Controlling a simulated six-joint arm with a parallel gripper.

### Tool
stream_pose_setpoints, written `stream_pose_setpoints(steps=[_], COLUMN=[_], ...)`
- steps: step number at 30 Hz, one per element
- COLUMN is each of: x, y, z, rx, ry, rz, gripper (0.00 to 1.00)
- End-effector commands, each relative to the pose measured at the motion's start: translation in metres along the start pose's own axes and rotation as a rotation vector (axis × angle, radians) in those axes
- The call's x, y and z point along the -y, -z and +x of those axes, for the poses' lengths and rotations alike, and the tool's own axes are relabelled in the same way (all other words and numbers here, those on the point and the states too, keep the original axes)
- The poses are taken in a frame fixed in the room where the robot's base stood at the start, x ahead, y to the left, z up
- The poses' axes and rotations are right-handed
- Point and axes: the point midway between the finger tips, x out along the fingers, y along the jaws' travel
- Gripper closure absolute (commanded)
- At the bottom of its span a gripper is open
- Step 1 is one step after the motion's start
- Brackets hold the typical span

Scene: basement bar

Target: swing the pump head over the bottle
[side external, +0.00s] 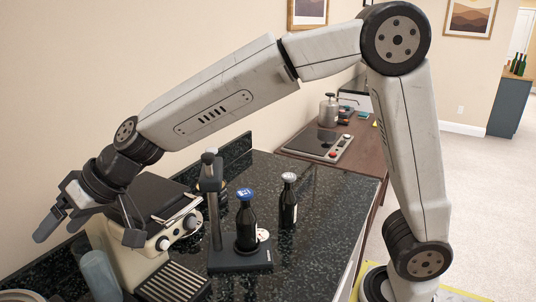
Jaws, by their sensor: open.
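A dark stand (214,232) with an upright post is on the black speckled counter. A head piece with a round knob (209,172) sits at the top of its post; it looks like the pump head, though I cannot be sure. A dark bottle (246,222) with a blue top stands upright on the stand's base, right of the post. A second dark bottle (288,203) with a pale top stands apart behind it to the right. My gripper (91,231) is open and empty at the far left, well away from the head and both bottles, above a cream machine.
The cream machine (152,258) with knobs and a slatted tray (176,284) stands left of the stand. A grey cup (98,272) is at the lower left. A brown counter behind holds a flat panel (320,144) and a metal canister (328,112). Counter right of the bottles is clear.

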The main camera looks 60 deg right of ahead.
Motion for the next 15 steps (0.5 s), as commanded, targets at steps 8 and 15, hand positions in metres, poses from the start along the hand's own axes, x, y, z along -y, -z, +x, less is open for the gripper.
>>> stream_pose_setpoints(steps=[8, 15], x=[-0.05, -0.113], y=[0.028, 0.034], z=[-0.054, -0.12], rx=[0.191, 0.417], ry=[-0.041, -0.166], rz=[-0.254, -0.377], gripper=[0.19, 0.19])
